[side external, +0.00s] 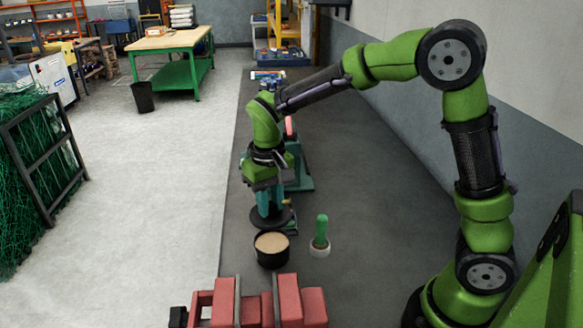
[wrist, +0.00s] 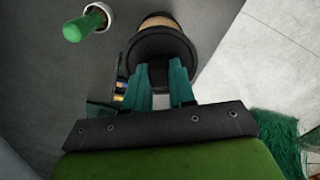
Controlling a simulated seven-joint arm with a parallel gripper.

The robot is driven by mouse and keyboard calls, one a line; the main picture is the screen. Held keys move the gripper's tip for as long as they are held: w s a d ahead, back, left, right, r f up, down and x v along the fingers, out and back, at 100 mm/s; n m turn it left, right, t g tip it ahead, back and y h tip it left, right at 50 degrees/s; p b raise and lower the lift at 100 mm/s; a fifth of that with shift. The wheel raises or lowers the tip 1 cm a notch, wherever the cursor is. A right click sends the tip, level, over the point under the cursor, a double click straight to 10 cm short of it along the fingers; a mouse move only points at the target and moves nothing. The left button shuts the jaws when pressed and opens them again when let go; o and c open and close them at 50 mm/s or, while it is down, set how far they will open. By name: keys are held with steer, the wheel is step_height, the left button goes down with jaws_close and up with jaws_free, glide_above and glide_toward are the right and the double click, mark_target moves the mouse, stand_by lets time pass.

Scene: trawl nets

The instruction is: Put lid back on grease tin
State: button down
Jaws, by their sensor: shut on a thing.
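My gripper (side external: 270,212) points down with its teal fingers shut on the round black lid (side external: 283,222). In the wrist view, the fingers (wrist: 161,85) close on the middle of the lid (wrist: 160,42). The grease tin (side external: 272,262) stands upright on the dark surface, a black tin with tan grease showing in its open top. In the side view the tin is just in front of and below the lid, apart from it. In the wrist view the lid hides part of the tin, and the tan grease (wrist: 158,21) shows past the lid's edge.
A white pot (side external: 320,250) with a green-handled tool (side external: 321,228) stands right of the tin. Red blocks (side external: 285,303) lie at the front edge. A green machine (side external: 298,170) stands behind my gripper. The dark surface right of the pot is clear.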

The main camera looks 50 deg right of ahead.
steer(key=shift+f, duration=3.3)
steer(key=shift+f, duration=0.15)
steer(key=shift+c, duration=1.9)
jaws_free()
steer(key=shift+r, duration=3.5)
jaws_close()
